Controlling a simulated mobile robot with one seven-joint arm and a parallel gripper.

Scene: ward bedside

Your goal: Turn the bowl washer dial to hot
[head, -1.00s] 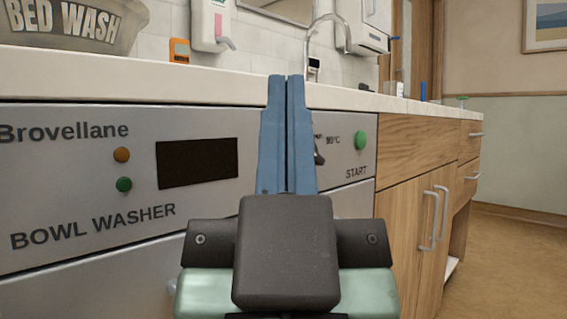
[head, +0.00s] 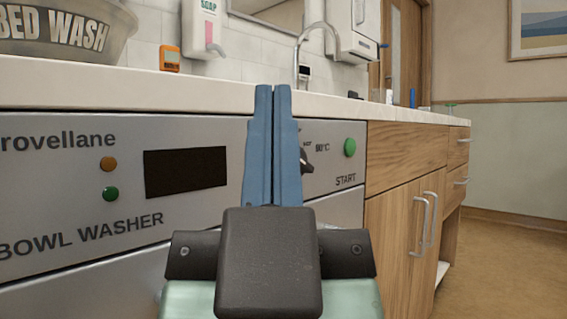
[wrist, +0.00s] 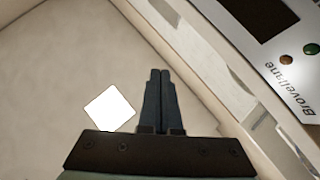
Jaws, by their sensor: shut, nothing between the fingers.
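The bowl washer (head: 120,219) has a grey front panel with a dark display, an orange and a green light, and a green START button (head: 350,147). Its black dial (head: 307,164) shows just right of my fingers in the head view, partly hidden by them; "90°C" is printed beside it. I cannot tell its exact setting. My gripper (head: 273,90) is shut and empty, its blue fingers pressed together in front of the panel. In the wrist view my gripper (wrist: 159,74) shows apart from the panel (wrist: 275,60), which lies to the right.
The white counter (head: 130,90) runs above the washer. It carries a bed wash basin (head: 65,35), an orange device (head: 169,58) and a tap (head: 318,25). Wooden cabinets with handles (head: 433,220) stand to the right. Open floor (head: 505,270) lies beyond them.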

